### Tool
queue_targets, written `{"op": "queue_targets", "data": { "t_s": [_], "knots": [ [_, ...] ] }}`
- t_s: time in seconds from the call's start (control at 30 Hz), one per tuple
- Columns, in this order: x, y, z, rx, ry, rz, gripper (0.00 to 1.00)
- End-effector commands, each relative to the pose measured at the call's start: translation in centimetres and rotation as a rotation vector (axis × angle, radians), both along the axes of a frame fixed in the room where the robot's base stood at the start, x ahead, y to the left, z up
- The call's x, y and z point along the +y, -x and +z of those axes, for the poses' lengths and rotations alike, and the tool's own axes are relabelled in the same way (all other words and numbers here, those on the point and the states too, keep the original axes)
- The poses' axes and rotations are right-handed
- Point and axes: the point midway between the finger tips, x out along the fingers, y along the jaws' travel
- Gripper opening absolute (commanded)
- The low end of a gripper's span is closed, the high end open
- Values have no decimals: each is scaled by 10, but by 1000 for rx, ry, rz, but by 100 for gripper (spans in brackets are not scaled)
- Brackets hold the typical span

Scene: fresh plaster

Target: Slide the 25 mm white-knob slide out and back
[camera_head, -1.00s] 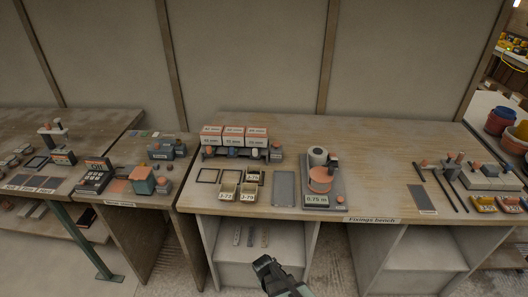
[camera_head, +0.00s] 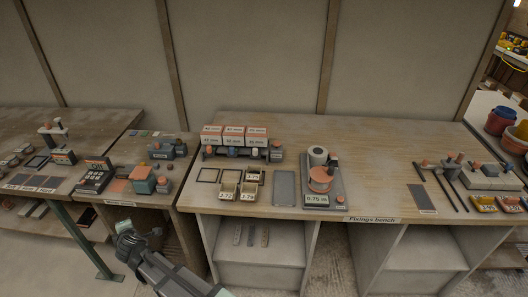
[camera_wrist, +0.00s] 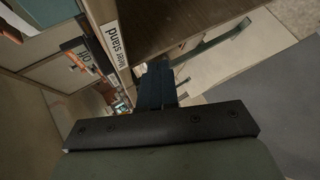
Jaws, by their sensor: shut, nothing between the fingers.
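A dispenser rack (camera_head: 222,156) stands at the back left of the fixings bench, with three orange-and-white boxes (camera_head: 233,135) on top. A small white knob (camera_head: 255,153) shows on its front under the right-hand box, with a blue knob (camera_head: 233,152) to its left. The millimetre labels are too small to read surely. My gripper (camera_head: 125,229) is low at the left, in front of the smaller bench and well apart from the rack. In the wrist view its dark fingers (camera_wrist: 156,78) are together with nothing between them. The rack is not clearly visible there.
The "Meter stand" label (camera_wrist: 113,48) on the smaller bench's edge is close to my fingers in the wrist view. Small trays (camera_head: 228,190), a grey plate (camera_head: 284,188) and a spool device (camera_head: 320,182) stand on the fixings bench. Its middle right is bare.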

Motion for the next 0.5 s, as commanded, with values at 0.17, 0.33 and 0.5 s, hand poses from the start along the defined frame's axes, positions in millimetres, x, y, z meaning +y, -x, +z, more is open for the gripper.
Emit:
{"op": "queue_targets", "data": {
  "t_s": [0.17,0.33,0.5],
  "knots": [
    [39,14,53,-50,-59,58,0],
    [43,-1,95,-20,-132,20,0],
    [17,-44,133,86,-233,-107,0]
  ]
}}
